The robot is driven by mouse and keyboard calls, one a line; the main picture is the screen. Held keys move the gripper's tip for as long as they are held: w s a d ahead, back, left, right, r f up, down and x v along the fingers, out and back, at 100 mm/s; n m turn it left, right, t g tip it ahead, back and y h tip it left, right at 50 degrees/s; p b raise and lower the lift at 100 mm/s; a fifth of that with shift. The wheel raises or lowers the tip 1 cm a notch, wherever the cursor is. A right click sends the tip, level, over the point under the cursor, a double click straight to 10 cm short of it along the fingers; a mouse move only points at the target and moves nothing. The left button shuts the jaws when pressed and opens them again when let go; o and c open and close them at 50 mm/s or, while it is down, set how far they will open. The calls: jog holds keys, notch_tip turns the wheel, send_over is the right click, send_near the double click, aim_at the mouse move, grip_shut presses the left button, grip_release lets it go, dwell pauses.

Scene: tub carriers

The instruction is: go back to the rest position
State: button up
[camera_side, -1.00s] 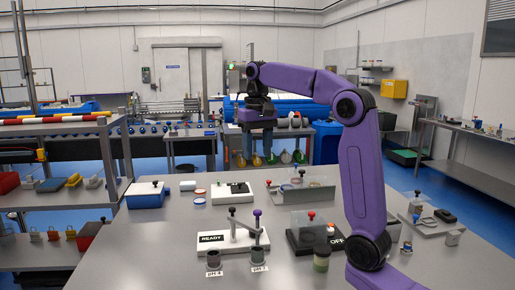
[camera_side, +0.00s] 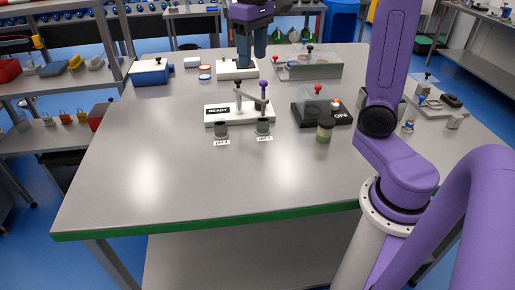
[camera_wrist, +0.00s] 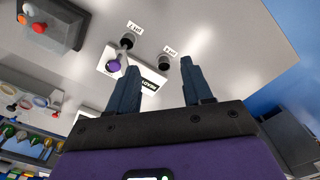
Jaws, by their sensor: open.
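My gripper (camera_side: 253,52) hangs above the back part of the grey bench (camera_side: 180,170), its two dark blue fingers pointing down. In the wrist view the fingers of my gripper (camera_wrist: 158,68) stand well apart with nothing between them. Behind the fingers in that view lies the white READY stand (camera_wrist: 122,66) with a purple knob and pH-labelled cups. The side view also shows the READY stand (camera_side: 230,118), in front of and below my gripper. A white block (camera_side: 228,73) with a dark knob is partly hidden behind the fingers.
A black OFF unit (camera_side: 340,118) with a clear cover and a small jar (camera_side: 324,131) stand right of the READY stand. A blue box (camera_side: 150,76) is at the back left, a clear-lidded tray (camera_side: 316,70) at the back. The bench front is clear.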

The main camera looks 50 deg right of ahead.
jog(key=s+a+f+n, duration=0.3)
jog(key=s+f+n, duration=0.3)
jog(key=s, duration=0.6)
jog(key=s+a+f+n, duration=0.3)
jog(key=s+f+n, duration=0.3)
jog(key=s, duration=0.5)
notch_tip(320, 180, down, 2)
jog(key=shift+s+f+n, duration=0.1)
jog(key=shift+s+n, duration=0.2)
jog(key=shift+s, duration=0.1)
